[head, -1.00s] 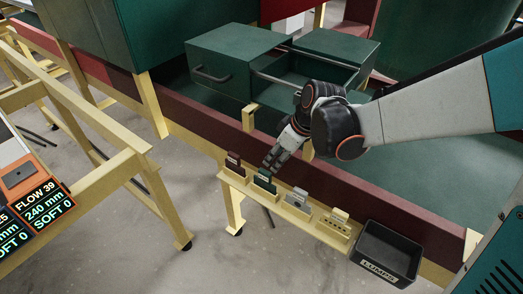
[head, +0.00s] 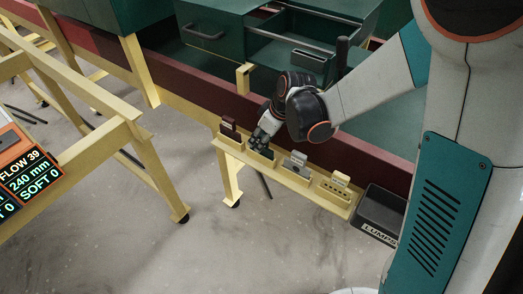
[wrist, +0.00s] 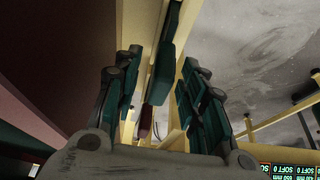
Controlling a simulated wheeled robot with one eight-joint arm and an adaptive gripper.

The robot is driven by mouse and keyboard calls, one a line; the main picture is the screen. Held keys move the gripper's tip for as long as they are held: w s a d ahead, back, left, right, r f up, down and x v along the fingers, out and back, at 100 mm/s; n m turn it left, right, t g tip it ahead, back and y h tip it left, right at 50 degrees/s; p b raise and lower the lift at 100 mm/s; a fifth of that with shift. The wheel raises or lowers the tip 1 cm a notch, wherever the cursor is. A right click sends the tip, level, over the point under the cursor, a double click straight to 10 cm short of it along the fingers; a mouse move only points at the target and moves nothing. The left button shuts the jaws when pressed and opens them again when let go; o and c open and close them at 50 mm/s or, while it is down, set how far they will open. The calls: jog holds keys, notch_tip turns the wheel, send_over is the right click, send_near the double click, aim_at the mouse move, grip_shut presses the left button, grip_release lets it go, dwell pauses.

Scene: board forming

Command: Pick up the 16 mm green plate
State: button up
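The green plate (head: 261,154) stands upright in a cream rack (head: 304,186), second from the left. My gripper (head: 262,143) is right over it in the head view and hides most of it. In the wrist view the green plate (wrist: 163,70) shows between the two fingers of my gripper (wrist: 160,62). The fingers are spread, with a visible gap between the plate and each finger. The plate lies edge-on there, and its lower part is hidden.
A dark red plate (head: 229,128) stands left of the green one; a grey plate (head: 297,161) and a pale yellow plate (head: 338,182) stand to the right. A black bin (head: 382,212) is at the rack's right end. A dark red beam (head: 190,95) runs behind.

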jog(key=shift+f, duration=0.1)
jog(key=shift+c, duration=0.5)
grip_shut()
